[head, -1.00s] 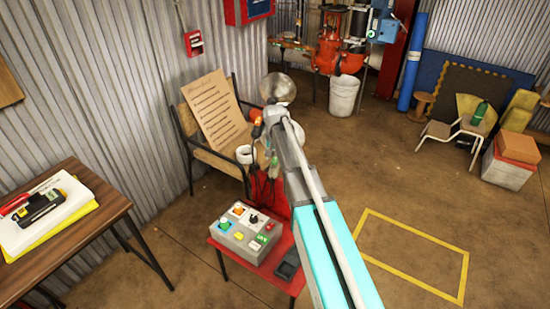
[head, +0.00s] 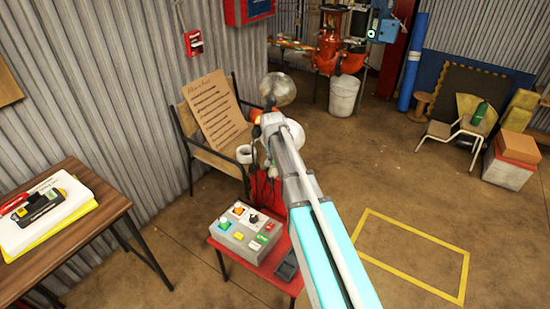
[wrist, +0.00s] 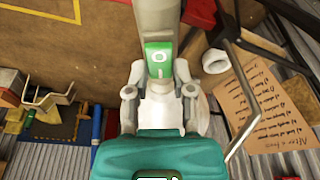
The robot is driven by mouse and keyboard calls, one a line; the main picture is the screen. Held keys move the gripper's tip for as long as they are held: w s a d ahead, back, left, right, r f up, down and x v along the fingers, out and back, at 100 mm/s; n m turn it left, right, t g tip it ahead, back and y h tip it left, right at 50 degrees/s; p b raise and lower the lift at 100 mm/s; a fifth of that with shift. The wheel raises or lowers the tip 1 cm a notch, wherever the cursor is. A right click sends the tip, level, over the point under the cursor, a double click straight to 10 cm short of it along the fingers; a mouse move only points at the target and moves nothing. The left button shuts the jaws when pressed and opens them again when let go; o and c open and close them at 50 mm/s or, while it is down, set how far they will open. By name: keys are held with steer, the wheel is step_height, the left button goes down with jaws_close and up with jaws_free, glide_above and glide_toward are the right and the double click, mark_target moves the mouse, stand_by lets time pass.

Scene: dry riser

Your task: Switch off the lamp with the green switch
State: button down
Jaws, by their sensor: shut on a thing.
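In the wrist view a pale, stem-like body carries a green switch (wrist: 158,60) marked with a white ring. My gripper (wrist: 158,98) is shut, its fingers on either side of this pale body just below the switch. I take this body to be part of the lamp; its far end is out of frame. In the head view my arm covers most of the gripper. A round silvery shade (head: 278,89) shows beyond the arm's end, and a white round part (head: 293,133) shows beside it. The green switch is hidden there, and I cannot tell whether the lamp is lit.
A control box (head: 240,240) with coloured buttons sits on a red table below my arm. Dark cables hang near the arm's end. The yellow-outlined floor at right is clear.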

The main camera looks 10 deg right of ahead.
steer(key=shift+s+f+t+h+b, duration=0.1)
steer(key=shift+s+t+h+b, duration=0.2)
steer(key=shift+t, duration=0.4)
steer(key=shift+w, duration=0.1)
steer(key=shift+c, duration=2.4)
jaws_free()
steer(key=shift+w, duration=0.15)
